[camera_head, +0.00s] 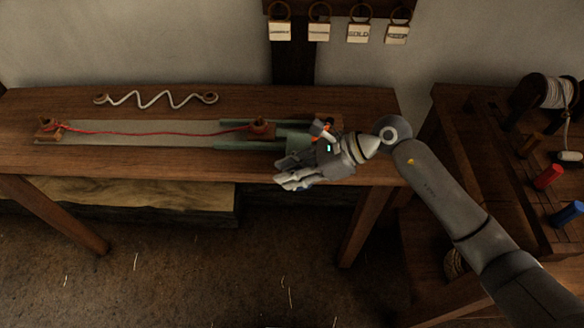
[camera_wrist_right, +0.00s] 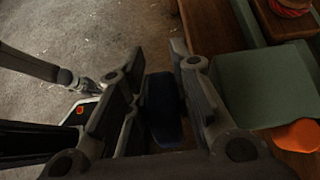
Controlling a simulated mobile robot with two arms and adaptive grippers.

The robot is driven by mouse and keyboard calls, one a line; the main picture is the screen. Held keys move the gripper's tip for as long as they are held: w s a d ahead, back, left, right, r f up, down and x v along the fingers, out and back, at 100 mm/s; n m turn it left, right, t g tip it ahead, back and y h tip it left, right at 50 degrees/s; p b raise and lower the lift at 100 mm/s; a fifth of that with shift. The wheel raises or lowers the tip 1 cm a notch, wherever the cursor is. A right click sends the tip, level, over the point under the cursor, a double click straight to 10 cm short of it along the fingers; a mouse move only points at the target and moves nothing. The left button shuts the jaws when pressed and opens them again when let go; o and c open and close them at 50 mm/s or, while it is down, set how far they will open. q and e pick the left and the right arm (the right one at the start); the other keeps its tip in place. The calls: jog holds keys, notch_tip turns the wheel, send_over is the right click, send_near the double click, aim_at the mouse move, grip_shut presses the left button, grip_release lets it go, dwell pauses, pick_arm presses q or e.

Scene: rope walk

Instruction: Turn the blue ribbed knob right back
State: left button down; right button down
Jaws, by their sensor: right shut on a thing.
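The dark blue knob (camera_wrist_right: 163,105) shows in the right wrist view between the two fingers of my right gripper (camera_wrist_right: 155,85). It is in deep shadow, so its ribs and how far it is turned cannot be made out. In the head view my right gripper (camera_head: 290,174) is at the front edge of the wooden bench, just in front of the right end of the green rail. It is shut on the knob, which its fingers largely hide there.
A red rope (camera_head: 160,133) runs along the bench (camera_head: 75,108) to a wooden block (camera_head: 262,130) on the green rail (camera_head: 232,145). A white zigzag cord (camera_head: 160,98) lies behind. Red (camera_head: 548,176) and blue (camera_head: 567,213) spools stand on the right table.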

dwell(0.4)
jog(key=c, duration=1.6)
grip_release()
jog(key=shift+o, duration=0.2)
jog(key=v, duration=1.2)
